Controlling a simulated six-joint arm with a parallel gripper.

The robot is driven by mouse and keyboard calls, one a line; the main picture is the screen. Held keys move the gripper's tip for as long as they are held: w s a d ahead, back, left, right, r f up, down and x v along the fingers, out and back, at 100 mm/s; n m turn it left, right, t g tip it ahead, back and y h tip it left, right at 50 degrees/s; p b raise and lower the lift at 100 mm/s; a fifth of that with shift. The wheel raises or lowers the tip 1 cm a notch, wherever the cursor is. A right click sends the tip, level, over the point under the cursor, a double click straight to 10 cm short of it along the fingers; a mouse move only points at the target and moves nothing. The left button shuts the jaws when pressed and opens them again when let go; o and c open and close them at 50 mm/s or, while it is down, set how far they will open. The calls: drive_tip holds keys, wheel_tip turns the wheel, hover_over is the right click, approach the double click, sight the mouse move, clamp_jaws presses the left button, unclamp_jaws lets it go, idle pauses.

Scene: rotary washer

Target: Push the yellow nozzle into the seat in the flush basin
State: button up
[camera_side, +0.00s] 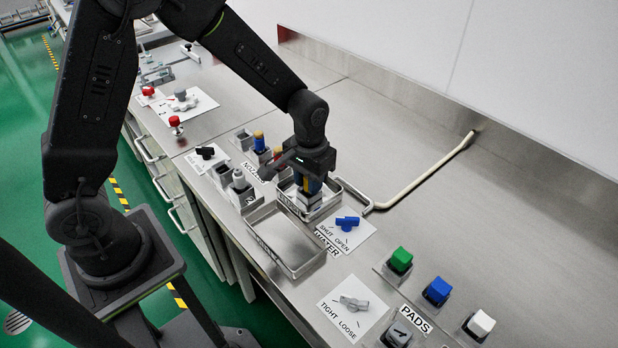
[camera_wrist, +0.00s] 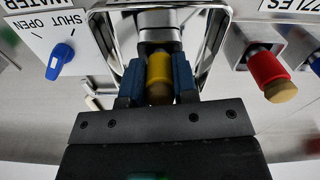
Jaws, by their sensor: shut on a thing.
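The yellow nozzle (camera_wrist: 159,68) stands between the blue fingers of my gripper (camera_wrist: 157,88) in the wrist view, with its brown end towards the camera. My gripper is shut on it. The far end of the nozzle meets the metal seat block (camera_wrist: 160,34) in the shiny flush basin (camera_wrist: 208,42). I cannot tell how deep it sits in the seat. In the side view my gripper (camera_side: 312,186) points down over the flush basin (camera_side: 334,203), right above the pale seat block (camera_side: 309,200). The fingers hide most of the nozzle there.
The nozzle rack is left of the basin, with a red nozzle (camera_wrist: 268,70) and a blue one (camera_side: 260,142). An empty tray (camera_side: 285,240) lies in front. The blue water knob (camera_side: 347,222) is close on the right. A pale hose (camera_side: 425,178) runs behind. Coloured pads stand farther right.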

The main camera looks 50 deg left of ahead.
drive_tip(key=o, duration=1)
drive_tip(key=shift+r, duration=0.1)
wheel_tip(320, 180, up, 14)
drive_tip(key=f, duration=0.1)
drive_tip(key=s+a+r+t, duration=0.1)
drive_tip(key=s+r+t, duration=0.1)
drive_tip(key=s, duration=0.4)
drive_tip(key=s+a+r+m+t, duration=0.1)
drive_tip(key=s+r, duration=0.2)
drive_tip(key=s, duration=0.3)
drive_tip(key=s+a+r+t, duration=0.1)
drive_tip(key=s+r+t, duration=0.1)
drive_tip(key=s, duration=0.4)
drive_tip(key=shift+a+r+m+t, duration=0.25)
drive_tip(key=shift+a+m+t, duration=0.05)
drive_tip(key=shift+m, duration=0.1)
